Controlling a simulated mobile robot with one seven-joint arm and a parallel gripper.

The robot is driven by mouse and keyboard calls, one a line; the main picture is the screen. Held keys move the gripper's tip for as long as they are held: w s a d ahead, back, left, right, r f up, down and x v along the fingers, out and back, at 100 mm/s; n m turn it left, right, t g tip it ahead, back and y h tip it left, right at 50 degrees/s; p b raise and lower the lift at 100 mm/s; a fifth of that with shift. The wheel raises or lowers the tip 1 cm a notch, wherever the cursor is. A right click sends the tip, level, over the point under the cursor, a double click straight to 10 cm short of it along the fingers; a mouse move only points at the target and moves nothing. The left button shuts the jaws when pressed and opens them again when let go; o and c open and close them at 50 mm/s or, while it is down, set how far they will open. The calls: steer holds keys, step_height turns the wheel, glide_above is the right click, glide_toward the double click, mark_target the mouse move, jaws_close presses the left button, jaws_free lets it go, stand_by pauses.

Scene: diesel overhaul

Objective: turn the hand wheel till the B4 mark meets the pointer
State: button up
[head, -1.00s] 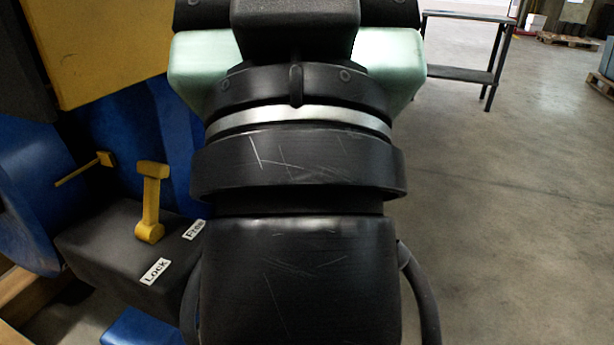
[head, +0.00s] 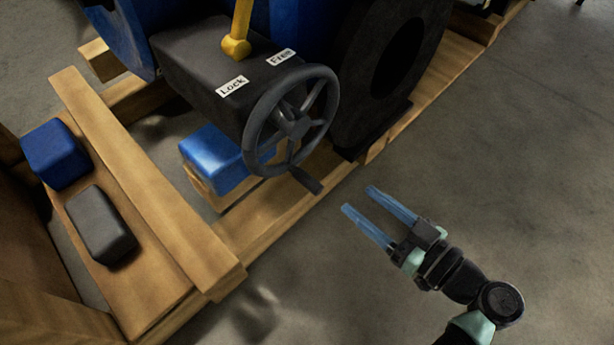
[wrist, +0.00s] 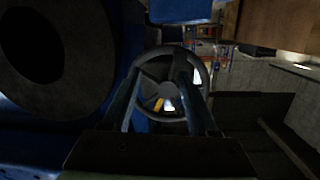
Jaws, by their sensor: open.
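The dark grey hand wheel (head: 296,124) stands on the near side of a black box (head: 190,62), with a crank handle (head: 306,180) at its lower rim. My gripper (head: 358,198) is open and empty, to the right of and below the wheel in the head view, apart from it. Its two blue fingers point toward the wheel side. In the wrist view the wheel (wrist: 166,92) appears ahead between the open fingers (wrist: 163,100). I cannot make out the B4 mark or the pointer in either view.
A yellow lever (head: 237,45) stands on the box by the Lock label (head: 233,86) and Free label (head: 281,57). A large dark ring (head: 392,60) is right of the wheel. Wooden beams (head: 150,185) lie lower left, with blue and grey blocks (head: 100,222). Floor at right is clear.

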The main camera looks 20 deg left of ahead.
mark_target(296, 171)
steer(key=a+b, duration=0.1)
steer(key=a, duration=0.3)
steer(key=w+a+y+b, duration=0.1)
steer(key=a, duration=0.3)
steer(key=a+f+n+y, duration=0.1)
steer(key=a, duration=0.3)
steer(key=shift+w+f+b, duration=0.1)
steer(key=shift+w+b, duration=0.1)
steer(key=shift+b, duration=0.2)
jaws_close()
steer(key=shift+d, duration=0.1)
stand_by(0.9)
